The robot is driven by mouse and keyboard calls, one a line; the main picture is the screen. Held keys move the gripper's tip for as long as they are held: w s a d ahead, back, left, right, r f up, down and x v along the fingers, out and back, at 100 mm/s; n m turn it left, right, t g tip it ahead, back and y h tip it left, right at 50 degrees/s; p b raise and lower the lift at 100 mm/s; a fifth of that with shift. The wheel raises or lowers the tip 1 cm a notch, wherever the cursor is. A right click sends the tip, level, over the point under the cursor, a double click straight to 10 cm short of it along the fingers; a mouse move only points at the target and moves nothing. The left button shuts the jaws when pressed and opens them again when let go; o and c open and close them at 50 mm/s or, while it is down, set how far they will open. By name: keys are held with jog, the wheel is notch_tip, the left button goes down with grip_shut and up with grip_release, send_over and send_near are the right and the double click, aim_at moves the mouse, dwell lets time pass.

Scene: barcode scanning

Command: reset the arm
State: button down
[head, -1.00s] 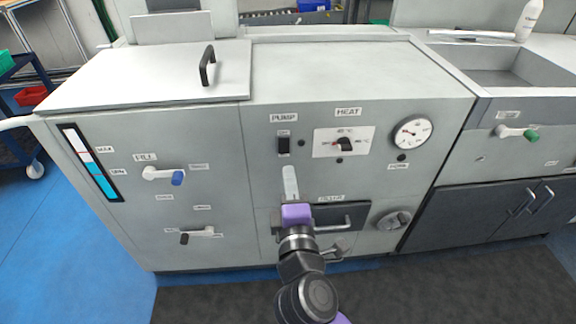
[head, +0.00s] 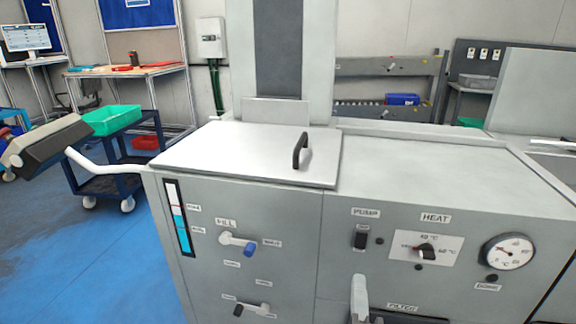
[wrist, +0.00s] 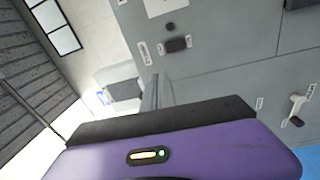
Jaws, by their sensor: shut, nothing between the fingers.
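My gripper (head: 358,295) shows at the bottom of the head view as pale, upright fingers, shut and empty. It is in front of the grey machine's front panel (head: 335,225), below the pump switch (head: 361,239) and left of the filter label. Whether it touches the panel cannot be told. The rest of my arm is below the picture. In the wrist view, my purple gripper body fills the bottom, and the shut fingers (wrist: 156,93) point up the picture toward grey panels.
The machine has a fill lever (head: 238,242), another lever (head: 252,309), a heat knob (head: 426,251) and a gauge (head: 508,252). A lid with a black handle (head: 300,150) covers its left top. A blue cart (head: 118,168) and open blue floor are at left.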

jog(key=s+a+f+m+y, duration=0.3)
jog(key=s+a+m+y, duration=0.15)
jog(key=s+y, duration=0.4)
jog(key=s+d+f+m+g+h, duration=0.1)
jog(key=s+d+m, duration=0.2)
jog(key=s, duration=0.6)
jog(key=s+d+f+m+g+h, duration=0.1)
jog(key=s+d+m, duration=0.15)
jog(key=s, duration=0.55)
jog(key=s+d+f+m+g+h, duration=0.15)
jog(key=s+m, duration=0.25)
jog(key=s, duration=0.5)
notch_tip(320, 180, up, 17)
jog(key=p, duration=1.8)
jog(key=shift+s+d+r, duration=0.15)
jog(key=shift+s+d, duration=0.25)
